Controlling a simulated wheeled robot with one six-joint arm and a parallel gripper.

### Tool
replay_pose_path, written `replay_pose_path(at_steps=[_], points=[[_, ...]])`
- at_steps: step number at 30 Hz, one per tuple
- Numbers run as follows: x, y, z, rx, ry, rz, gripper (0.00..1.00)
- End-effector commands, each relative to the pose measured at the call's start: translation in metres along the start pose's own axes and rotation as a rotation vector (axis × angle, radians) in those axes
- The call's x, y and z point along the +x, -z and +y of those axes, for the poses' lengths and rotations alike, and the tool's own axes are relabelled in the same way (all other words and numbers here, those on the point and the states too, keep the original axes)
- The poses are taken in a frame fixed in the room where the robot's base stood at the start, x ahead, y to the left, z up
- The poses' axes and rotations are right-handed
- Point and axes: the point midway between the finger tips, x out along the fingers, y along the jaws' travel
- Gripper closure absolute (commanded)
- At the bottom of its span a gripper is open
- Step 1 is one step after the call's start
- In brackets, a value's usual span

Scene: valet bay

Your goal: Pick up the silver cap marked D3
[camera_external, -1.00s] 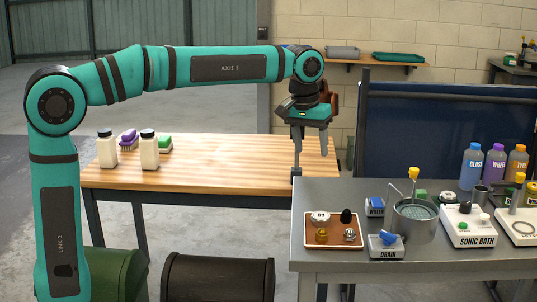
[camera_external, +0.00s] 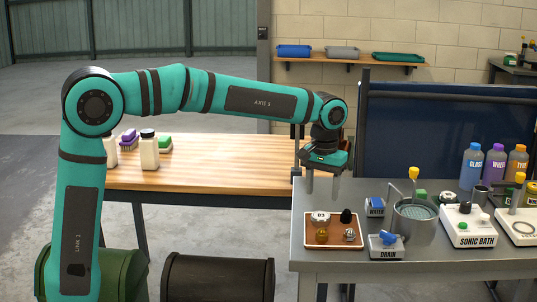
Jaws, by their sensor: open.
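The silver cap marked D3 (camera_external: 320,217) sits on the brown tray (camera_external: 313,242) at the left of the grey metal bench, with its label facing up. A gold piece (camera_external: 322,235), a black rounded piece (camera_external: 346,216) and a small silver piece (camera_external: 349,235) share the tray. My gripper (camera_external: 322,191) points down above the back of the tray, with its fingers apart and nothing between them. Its fingertips look higher than the cap and apart from it; the exact gap is hard to tell.
Right of the tray stand a DRAIN box (camera_external: 384,247), a blue-labelled box (camera_external: 375,207) and a metal pot (camera_external: 413,228) with a yellow-topped tap (camera_external: 413,173). The SONIC BATH (camera_external: 469,226) and several bottles (camera_external: 497,166) are further right. The wooden table (camera_external: 230,160) is mostly clear.

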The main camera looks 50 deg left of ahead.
Motion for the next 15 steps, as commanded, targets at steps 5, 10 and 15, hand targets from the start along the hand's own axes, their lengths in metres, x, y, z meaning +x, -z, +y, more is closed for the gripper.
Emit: replay_pose_path(at_steps=[5, 10, 15], points=[[0.020, 0.000, 0.000, 0.000, 0.000, -0.001, 0.44], [0.026, 0.000, 0.000, 0.000, 0.000, 0.000, 0.44], [0.041, -0.002, 0.001, 0.000, 0.001, -0.002, 0.44]])
